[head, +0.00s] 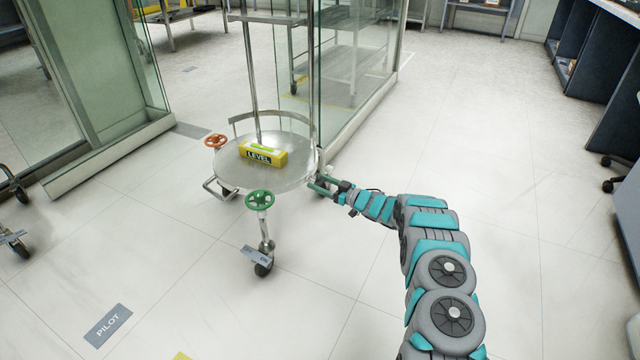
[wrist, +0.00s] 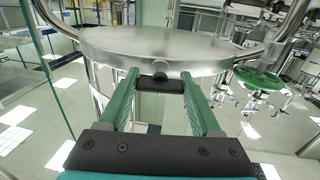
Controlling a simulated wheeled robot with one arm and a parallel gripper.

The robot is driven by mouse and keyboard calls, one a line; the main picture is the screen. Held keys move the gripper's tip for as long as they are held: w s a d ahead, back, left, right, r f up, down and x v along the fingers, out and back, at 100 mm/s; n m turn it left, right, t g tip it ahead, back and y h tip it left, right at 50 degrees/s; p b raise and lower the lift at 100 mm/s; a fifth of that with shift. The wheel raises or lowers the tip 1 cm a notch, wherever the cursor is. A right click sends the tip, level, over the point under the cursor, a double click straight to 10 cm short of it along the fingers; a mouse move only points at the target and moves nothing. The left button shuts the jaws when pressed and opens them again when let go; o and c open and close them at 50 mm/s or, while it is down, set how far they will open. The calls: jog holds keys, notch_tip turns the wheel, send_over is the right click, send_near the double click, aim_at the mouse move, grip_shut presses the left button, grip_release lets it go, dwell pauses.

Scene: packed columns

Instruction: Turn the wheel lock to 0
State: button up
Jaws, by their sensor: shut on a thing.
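A round metal cart top (head: 235,172) stands on casters. A green handwheel (head: 259,200) rises at its front above a caster with a small label plate (head: 255,255); the label is too small to read. An orange handwheel (head: 215,141) is at the left. The green wheel also shows at the right in the wrist view (wrist: 258,78), apart from my fingers. My gripper (head: 320,183) is at the right rim of the cart top. In the wrist view its green fingers (wrist: 160,76) are shut on a dark piece (wrist: 160,86) just below the rim, which I cannot identify.
A yellow level (head: 263,154) lies on the cart top. Glass partitions stand behind (head: 340,80) and at the left (head: 95,70). A floor sign reads PILOT (head: 108,325). Dark desks (head: 610,60) line the right. The floor right of the cart is clear.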

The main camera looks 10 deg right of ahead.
jog(key=shift+f+n, duration=0.1)
jog(key=shift+n, duration=0.2)
jog(key=n+b, duration=0.3)
jog(key=n, duration=0.1)
jog(key=shift+f, duration=0.1)
jog(key=n+b, duration=0.3)
jog(key=n, duration=0.2)
jog(key=n+b, duration=0.3)
jog(key=n, duration=0.1)
jog(key=shift+n, duration=2.1)
jog(key=shift+a, duration=0.1)
jog(key=o, duration=1.4)
